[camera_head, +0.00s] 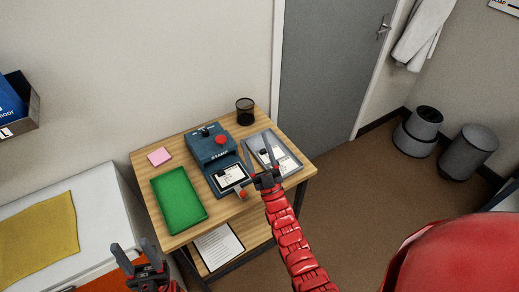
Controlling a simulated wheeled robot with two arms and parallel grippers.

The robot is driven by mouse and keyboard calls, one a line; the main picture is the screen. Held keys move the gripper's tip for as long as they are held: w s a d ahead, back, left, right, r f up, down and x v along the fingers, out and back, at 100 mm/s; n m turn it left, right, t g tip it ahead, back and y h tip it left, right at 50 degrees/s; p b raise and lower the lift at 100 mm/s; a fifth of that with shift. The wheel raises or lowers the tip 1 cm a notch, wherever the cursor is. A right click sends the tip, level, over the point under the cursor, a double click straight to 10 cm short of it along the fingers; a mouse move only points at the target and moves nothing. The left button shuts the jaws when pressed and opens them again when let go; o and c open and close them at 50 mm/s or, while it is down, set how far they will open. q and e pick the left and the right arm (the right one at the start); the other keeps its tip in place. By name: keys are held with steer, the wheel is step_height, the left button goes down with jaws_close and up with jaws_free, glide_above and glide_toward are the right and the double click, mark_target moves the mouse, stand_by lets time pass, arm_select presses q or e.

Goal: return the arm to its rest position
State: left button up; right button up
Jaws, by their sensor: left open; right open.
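My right gripper (256,144) is open at the end of the red arm reaching in from the bottom. Its fingers point away over the left part of a grey tray (288,145) that holds a white card (284,162). I cannot tell whether it touches the tray, and nothing shows clearly held. My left gripper (133,246) is open and empty at the bottom left, in front of the table's left side and below the green tray (179,200).
A wooden table (152,187) carries a blue stamping machine (205,147) with a red button (221,140) and a card, pink notes (159,156) and a black mesh cup (245,112). A white cabinet (98,205) stands left. Brown floor (365,205) is open at right.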

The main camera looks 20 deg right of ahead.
steer(key=shift+s+y, duration=0.3)
steer(key=shift+s, duration=0.05)
